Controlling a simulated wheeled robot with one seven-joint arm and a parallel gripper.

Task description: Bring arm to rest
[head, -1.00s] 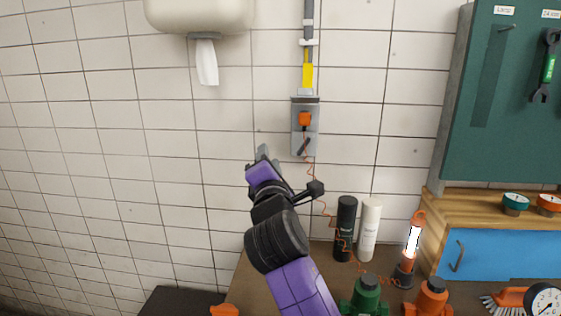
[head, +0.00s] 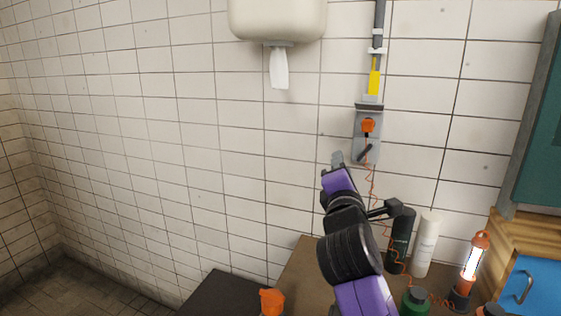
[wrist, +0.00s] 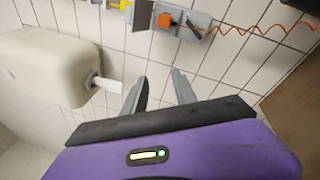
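My arm reaches up from the bottom of the head view. My gripper (head: 338,160) is raised in front of the white tiled wall, left of and slightly below the wall socket. In the wrist view my gripper (wrist: 160,88) shows two grey fingers spread apart with only wall tiles between them. It is open and empty. In the head view the fingers are small and partly hidden by the purple gripper body.
A grey wall socket (head: 360,150) holds an orange plug (head: 368,125) with a coiled cord. A paper towel dispenser (head: 278,18) hangs above left. A black bottle (head: 401,240), white bottle (head: 425,245) and lit lamp (head: 474,262) stand on the bench (head: 305,275). Floor at left is clear.

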